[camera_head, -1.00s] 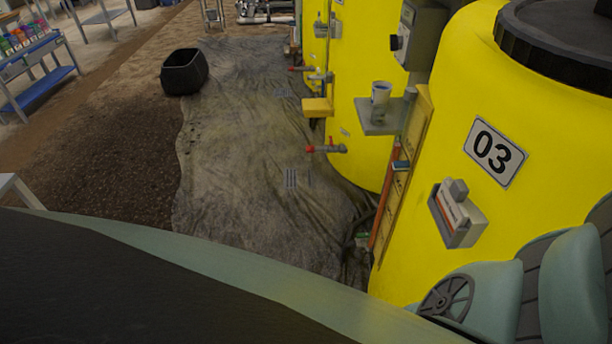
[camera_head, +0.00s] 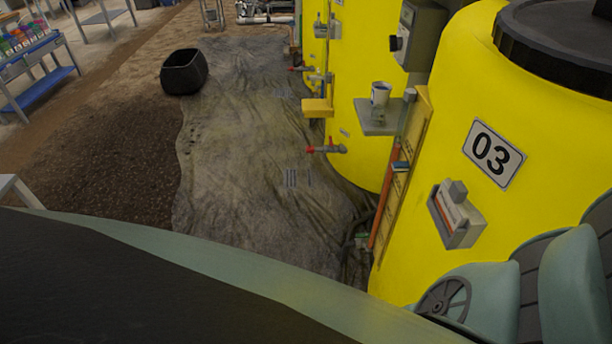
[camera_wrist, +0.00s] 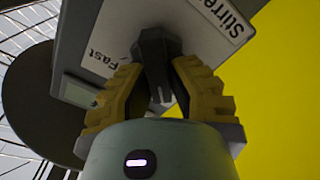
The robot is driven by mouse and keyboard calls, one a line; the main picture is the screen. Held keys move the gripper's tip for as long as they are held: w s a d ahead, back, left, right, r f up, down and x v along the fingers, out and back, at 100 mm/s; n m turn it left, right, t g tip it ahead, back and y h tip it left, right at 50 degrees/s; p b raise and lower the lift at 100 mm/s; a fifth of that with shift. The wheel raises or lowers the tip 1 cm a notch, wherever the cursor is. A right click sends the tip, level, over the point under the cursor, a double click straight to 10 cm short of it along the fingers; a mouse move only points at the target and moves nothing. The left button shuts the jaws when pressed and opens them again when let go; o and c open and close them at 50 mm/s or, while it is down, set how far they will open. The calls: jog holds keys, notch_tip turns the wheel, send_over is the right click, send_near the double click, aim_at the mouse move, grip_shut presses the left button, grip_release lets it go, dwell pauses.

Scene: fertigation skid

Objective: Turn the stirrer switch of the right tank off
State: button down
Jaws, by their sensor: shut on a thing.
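In the wrist view, the stirrer switch (camera_wrist: 154,62) is a dark knob on the underside, as seen here, of a grey box (camera_wrist: 110,22). Labels reading "Stirre…" and "Fast" show on the box. My gripper (camera_wrist: 160,78) has its yellow ribbed fingers on both sides of the knob and is shut on it. The "Off" marking cannot be seen, so the knob's setting is unclear. In the head view, the right tank (camera_head: 545,125) is yellow with a plate marked 03 (camera_head: 493,154). My gripper and the held switch are not visible there.
A neighbouring yellow tank (camera_head: 365,95) has a grey box with a black knob (camera_head: 396,43) and a shelf (camera_head: 378,128) holding a cup (camera_head: 380,93). Red-handled valves (camera_head: 325,149) stick out.

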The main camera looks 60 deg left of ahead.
dwell(0.5)
jog(key=c, duration=0.9)
grip_release()
jog(key=shift+v, duration=6)
